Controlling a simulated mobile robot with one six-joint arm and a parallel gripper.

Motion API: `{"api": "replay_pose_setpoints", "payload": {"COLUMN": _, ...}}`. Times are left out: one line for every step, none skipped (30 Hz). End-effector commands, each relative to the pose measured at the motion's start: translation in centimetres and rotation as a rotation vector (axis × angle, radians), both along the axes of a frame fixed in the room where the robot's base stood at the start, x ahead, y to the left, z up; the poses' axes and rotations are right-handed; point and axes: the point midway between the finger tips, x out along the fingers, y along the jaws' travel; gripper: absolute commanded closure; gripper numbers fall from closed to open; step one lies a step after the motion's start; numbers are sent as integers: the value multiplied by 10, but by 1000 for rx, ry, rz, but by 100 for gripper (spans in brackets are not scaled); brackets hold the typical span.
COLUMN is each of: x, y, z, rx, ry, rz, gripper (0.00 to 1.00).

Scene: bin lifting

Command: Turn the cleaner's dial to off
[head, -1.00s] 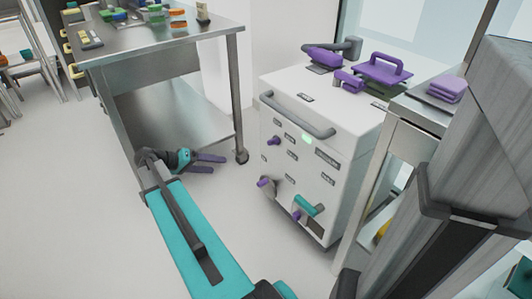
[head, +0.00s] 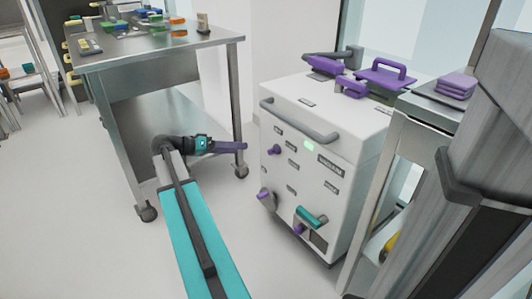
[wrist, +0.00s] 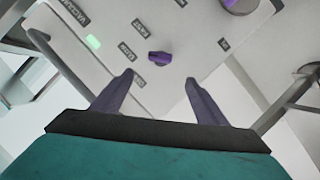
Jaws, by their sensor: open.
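The cleaner (head: 335,120) is a white box with a grey handle bar, a lit green light (head: 309,146) and several labels on its front. A small purple dial (head: 274,149) sits on the upper left of that front, among labels. In the wrist view the purple dial (wrist: 159,57) lies ahead of my gripper (wrist: 158,95), roughly midway between the fingertips and beyond them. My gripper (head: 245,146) is open and empty, pointing at the dial from the left, apart from it. The dial's exact pointing is hard to read.
Lower on the front are a grey-and-purple knob (head: 266,199) and a teal lever (head: 311,216). A steel table (head: 160,50) with small coloured items stands left, its leg near my gripper. A steel stand (head: 425,108) with purple cloths is close on the right.

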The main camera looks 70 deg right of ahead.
Motion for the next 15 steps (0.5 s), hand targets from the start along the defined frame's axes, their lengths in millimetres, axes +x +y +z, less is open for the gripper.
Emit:
{"api": "replay_pose_setpoints", "payload": {"x": -1, "y": -1, "z": -1, "rx": 0, "ry": 0, "rz": 0, "gripper": 33}}
{"api": "replay_pose_setpoints", "payload": {"x": -2, "y": -2, "z": -2, "rx": 1, "ry": 0, "rz": -1, "gripper": 33}}
{"api": "replay_pose_setpoints", "payload": {"x": -4, "y": -3, "z": -3, "rx": 1, "ry": 0, "rz": -1, "gripper": 33}}
{"api": "replay_pose_setpoints", "payload": {"x": -5, "y": -4, "z": -3, "rx": 0, "ry": 0, "rz": 0, "gripper": 33}}
{"api": "replay_pose_setpoints", "payload": {"x": -6, "y": -6, "z": -4, "rx": 0, "ry": 0, "rz": 0, "gripper": 33}}
{"api": "replay_pose_setpoints", "payload": {"x": -9, "y": -8, "z": -5, "rx": 0, "ry": 0, "rz": 0, "gripper": 33}}
{"api": "replay_pose_setpoints", "payload": {"x": -11, "y": -10, "z": -6, "rx": 1, "ry": 0, "rz": -1, "gripper": 33}}
{"api": "replay_pose_setpoints", "payload": {"x": -13, "y": -12, "z": -7, "rx": 0, "ry": 0, "rz": -1, "gripper": 33}}
{"api": "replay_pose_setpoints", "payload": {"x": -17, "y": -14, "z": -9, "rx": 0, "ry": -1, "rz": -2, "gripper": 33}}
{"api": "replay_pose_setpoints", "payload": {"x": -20, "y": -17, "z": -10, "rx": 0, "ry": 0, "rz": -3, "gripper": 33}}
{"api": "replay_pose_setpoints", "payload": {"x": -22, "y": -19, "z": -12, "rx": 0, "ry": -1, "rz": -2, "gripper": 33}}
{"api": "replay_pose_setpoints", "payload": {"x": -26, "y": -23, "z": -13, "rx": 0, "ry": 0, "rz": -2, "gripper": 33}}
{"api": "replay_pose_setpoints", "payload": {"x": -29, "y": -26, "z": -15, "rx": 0, "ry": -1, "rz": -2, "gripper": 33}}
{"api": "replay_pose_setpoints", "payload": {"x": -33, "y": -29, "z": -16, "rx": 0, "ry": 0, "rz": -3, "gripper": 33}}
{"api": "replay_pose_setpoints", "payload": {"x": -37, "y": -32, "z": -18, "rx": 1, "ry": 0, "rz": -3, "gripper": 33}}
